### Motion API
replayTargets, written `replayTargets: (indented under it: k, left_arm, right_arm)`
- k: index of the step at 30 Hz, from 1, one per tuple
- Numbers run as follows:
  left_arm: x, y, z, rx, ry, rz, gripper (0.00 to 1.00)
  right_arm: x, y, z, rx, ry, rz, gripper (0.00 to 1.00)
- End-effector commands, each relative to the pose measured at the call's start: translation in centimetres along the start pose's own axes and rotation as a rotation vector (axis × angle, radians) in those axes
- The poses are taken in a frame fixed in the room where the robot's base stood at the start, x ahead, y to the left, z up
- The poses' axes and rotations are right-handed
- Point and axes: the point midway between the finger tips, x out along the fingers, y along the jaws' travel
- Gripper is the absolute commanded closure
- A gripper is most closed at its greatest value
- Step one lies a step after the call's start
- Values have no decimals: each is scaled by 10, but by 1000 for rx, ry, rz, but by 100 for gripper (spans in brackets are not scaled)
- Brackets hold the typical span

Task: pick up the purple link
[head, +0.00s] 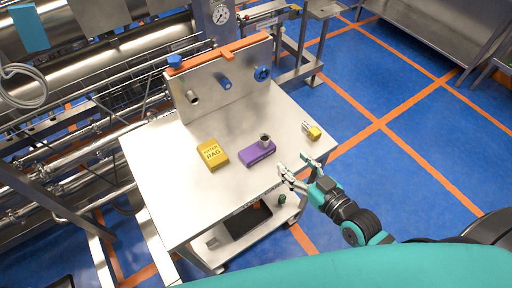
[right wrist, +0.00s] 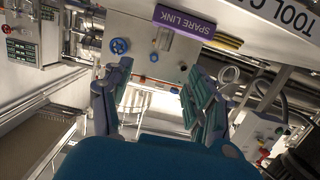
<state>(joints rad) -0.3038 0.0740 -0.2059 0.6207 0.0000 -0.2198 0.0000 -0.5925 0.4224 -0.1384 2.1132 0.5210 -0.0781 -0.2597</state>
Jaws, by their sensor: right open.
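The purple link (head: 257,154) is a purple block lying on the cart's top, right of the yellow filter bag box. A short metal cylinder (head: 265,140) stands at its back edge; I cannot tell whether it rests on the link. My right gripper (head: 294,163) is open and empty, just right of the link near the cart's front right edge, apart from it. In the right wrist view the open fingers (right wrist: 160,75) show with nothing between them, and the purple link (right wrist: 183,21), marked "SPARE LINK", lies beyond them at the top. My left gripper is not in view.
The yellow box (head: 212,153) lies left of the link. A small yellow-ended part (head: 312,131) lies at the right of the cart top (head: 170,205). An upright panel (head: 222,86) with an orange handle bar stands at the back. The cart's front left is clear.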

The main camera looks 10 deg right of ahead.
Motion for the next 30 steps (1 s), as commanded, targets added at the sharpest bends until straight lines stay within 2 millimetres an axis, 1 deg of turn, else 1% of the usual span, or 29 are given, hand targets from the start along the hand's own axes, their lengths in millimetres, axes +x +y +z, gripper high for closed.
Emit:
replayTargets:
  k: [1,3,6,9,12,15,17,19,23,25,27,30]
  left_arm:
    - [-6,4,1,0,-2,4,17]
    - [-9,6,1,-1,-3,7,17]
    - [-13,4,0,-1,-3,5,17]
    - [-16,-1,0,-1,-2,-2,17]
    - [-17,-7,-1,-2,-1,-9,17]
    - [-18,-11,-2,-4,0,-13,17]
    - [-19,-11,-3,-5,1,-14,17]
    - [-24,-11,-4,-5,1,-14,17]
    - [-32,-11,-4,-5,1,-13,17]
    - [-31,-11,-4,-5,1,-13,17]
    - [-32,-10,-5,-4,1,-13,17]
    - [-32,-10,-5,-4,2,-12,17]
  right_arm:
    - [13,0,-5,1,6,0,42]
    - [28,0,-4,2,4,1,42]
    - [50,0,-4,1,3,1,42]
    - [67,0,-3,1,2,0,42]
    - [78,0,-2,1,1,0,42]
    - [83,-1,-1,1,0,-1,42]
    - [87,-1,-1,0,0,-1,42]
    - [95,-1,-3,0,0,-1,42]
    - [116,-2,-4,0,1,-1,42]
    - [126,-1,-2,1,1,0,42]
    - [132,-2,-1,1,0,0,42]
    - [136,-2,0,0,-1,-1,42]
